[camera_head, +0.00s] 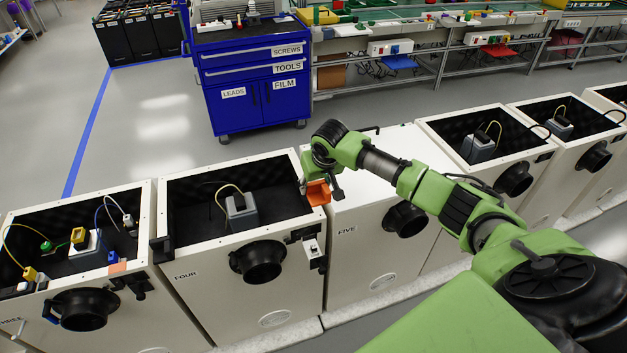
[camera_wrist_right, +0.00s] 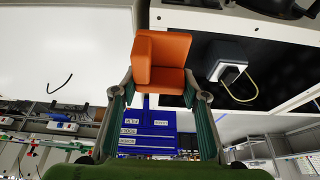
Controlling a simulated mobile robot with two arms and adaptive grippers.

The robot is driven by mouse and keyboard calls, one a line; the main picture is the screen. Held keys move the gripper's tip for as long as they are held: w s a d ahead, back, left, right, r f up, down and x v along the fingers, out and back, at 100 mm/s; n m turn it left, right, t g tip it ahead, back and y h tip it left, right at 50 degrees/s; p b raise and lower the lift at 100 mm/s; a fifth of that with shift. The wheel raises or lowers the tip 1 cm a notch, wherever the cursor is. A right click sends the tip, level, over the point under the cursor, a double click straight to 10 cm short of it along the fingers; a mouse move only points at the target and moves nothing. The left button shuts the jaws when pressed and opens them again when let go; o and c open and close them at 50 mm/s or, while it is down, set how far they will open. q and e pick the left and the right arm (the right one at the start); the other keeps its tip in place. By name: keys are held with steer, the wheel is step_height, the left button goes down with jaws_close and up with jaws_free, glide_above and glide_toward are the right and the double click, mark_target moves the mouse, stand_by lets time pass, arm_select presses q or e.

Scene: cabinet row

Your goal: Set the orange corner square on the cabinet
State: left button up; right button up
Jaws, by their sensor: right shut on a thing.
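My right gripper (camera_head: 320,184) is shut on the orange corner square (camera_head: 318,194), an L-shaped piece with a raised wall. In the right wrist view the orange corner square (camera_wrist_right: 160,68) sits between the two fingers of my right gripper (camera_wrist_right: 162,92). In the head view it is over the front area where cabinet FOUR (camera_head: 212,275) and cabinet FIVE (camera_head: 372,262) meet. I cannot tell whether it touches a cabinet. Cabinet FOUR is open, with a grey box (camera_head: 240,211) and a yellow cable inside. Cabinet FIVE has a closed white top (camera_head: 385,150). My left gripper is not in view.
A flat orange patch (camera_head: 118,267) shows at the front right corner of cabinet THREE (camera_head: 140,312). A white switch box (camera_head: 312,250) and black round ports (camera_head: 258,262) stick out of the fronts. A blue tool cart (camera_head: 250,80) stands behind, across clear floor.

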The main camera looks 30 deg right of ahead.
mark_target(316, 192)
steer(key=shift+w+f, duration=0.2)
steer(key=shift+f, duration=0.05)
steer(key=shift+d+f, duration=0.1)
steer(key=shift+d, duration=0.05)
steer(key=shift+r+p, duration=0.2)
steer(key=shift+p, duration=0.15)
steer(key=shift+f+b, duration=0.75)
steer(key=shift+f, duration=1.6)
steer(key=shift+s+f+b, duration=0.1)
steer(key=shift+f+b, duration=0.2)
steer(key=shift+f, duration=0.45)
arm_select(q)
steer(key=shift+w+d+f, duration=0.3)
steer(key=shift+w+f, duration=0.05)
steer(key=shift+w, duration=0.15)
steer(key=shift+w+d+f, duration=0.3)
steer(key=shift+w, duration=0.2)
arm_select(e)
steer(key=shift+f, duration=0.25)
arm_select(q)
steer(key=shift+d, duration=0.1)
arm_select(e)
steer(key=shift+f, duration=0.25)
